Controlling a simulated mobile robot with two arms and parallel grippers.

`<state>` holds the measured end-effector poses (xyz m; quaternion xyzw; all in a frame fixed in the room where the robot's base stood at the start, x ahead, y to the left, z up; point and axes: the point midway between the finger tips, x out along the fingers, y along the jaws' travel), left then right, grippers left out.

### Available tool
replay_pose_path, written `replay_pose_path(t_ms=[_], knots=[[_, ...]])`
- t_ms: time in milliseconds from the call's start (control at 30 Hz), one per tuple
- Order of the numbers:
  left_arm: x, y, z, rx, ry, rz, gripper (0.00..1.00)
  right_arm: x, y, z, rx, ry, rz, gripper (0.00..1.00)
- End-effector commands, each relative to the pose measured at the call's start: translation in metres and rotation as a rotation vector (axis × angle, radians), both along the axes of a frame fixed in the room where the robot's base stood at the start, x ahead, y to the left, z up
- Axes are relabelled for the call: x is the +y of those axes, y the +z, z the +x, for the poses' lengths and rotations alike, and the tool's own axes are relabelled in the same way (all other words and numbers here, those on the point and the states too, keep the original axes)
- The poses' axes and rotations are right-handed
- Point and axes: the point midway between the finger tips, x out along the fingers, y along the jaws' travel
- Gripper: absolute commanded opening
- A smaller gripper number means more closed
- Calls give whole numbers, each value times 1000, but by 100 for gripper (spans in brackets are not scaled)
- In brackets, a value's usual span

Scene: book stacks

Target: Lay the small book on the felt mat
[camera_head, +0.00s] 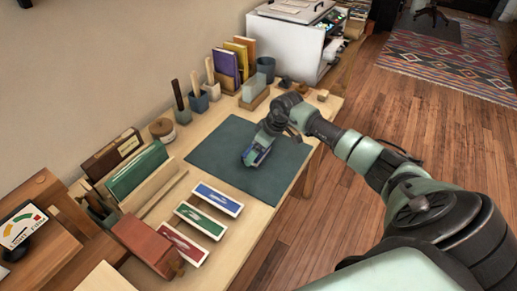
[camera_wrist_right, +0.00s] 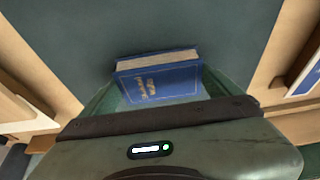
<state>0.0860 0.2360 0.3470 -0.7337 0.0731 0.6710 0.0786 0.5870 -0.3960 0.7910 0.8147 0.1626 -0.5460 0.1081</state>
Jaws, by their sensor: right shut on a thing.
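The small book (camera_wrist_right: 158,82) has a blue cover with gold lettering and pale page edges. My right gripper (camera_head: 258,153) is shut on it, with a finger on either side of it in the right wrist view (camera_wrist_right: 155,92). The book also shows as a small blue patch below the gripper in the head view (camera_head: 254,157). The dark green felt mat (camera_head: 213,153) lies flat on the wooden table, and the gripper and book are over its middle. The mat fills the background of the right wrist view (camera_wrist_right: 150,25). I cannot tell whether the book touches the mat. My left gripper is not in view.
Blue (camera_head: 217,199), green (camera_head: 200,220) and red (camera_head: 182,244) labelled blocks lie in front of the mat. A red-brown box (camera_head: 147,244) stands beside them. Upright books (camera_head: 231,65) and brush holders (camera_head: 198,101) line the back. The mat around the book is clear.

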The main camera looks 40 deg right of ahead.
Motion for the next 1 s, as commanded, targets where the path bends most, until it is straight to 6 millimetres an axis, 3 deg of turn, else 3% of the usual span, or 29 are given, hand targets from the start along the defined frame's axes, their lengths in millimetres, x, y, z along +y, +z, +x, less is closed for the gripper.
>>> replay_pose_path(t_ms=[333, 367, 400, 767, 1000], knots=[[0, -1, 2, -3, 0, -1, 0, 0, -3, 1, -2, 0, 1, 49], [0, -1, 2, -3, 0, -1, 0, 0, -4, 0, -2, 0, 1, 95], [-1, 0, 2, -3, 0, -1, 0, 0, -3, 0, -2, 0, 1, 100], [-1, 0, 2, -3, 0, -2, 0, -2, 6, -1, -3, -1, -1, 100], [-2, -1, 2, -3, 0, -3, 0, -9, 49, -18, -4, 0, -3, 100]])
